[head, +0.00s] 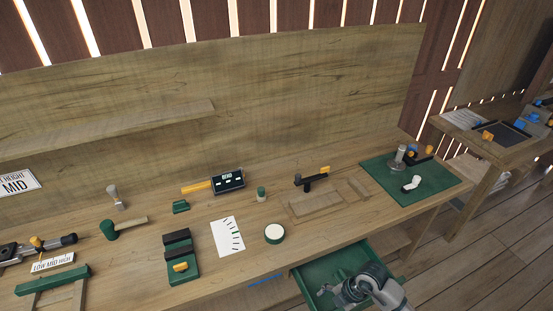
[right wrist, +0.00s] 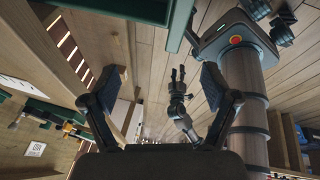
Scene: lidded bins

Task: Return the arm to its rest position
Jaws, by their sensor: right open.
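My right gripper (head: 334,292) is low at the bottom edge of the head view, over or in front of an open green drawer (head: 318,272). In the right wrist view its two fingers are spread wide around the picture middle (right wrist: 165,75), with nothing between them. Another small gripper, which looks like my left one (right wrist: 178,76), shows farther off in that view. It is too small to tell whether it is open or shut. My left arm does not show in the head view.
The wooden bench (head: 210,285) holds a green mallet (head: 112,230), a white paper scale (head: 227,236), a round white-topped puck (head: 275,233) and a green mat (head: 405,195) with parts on it. The open drawer sticks out from the bench front. Plank floor (head: 455,265) lies clear to the right.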

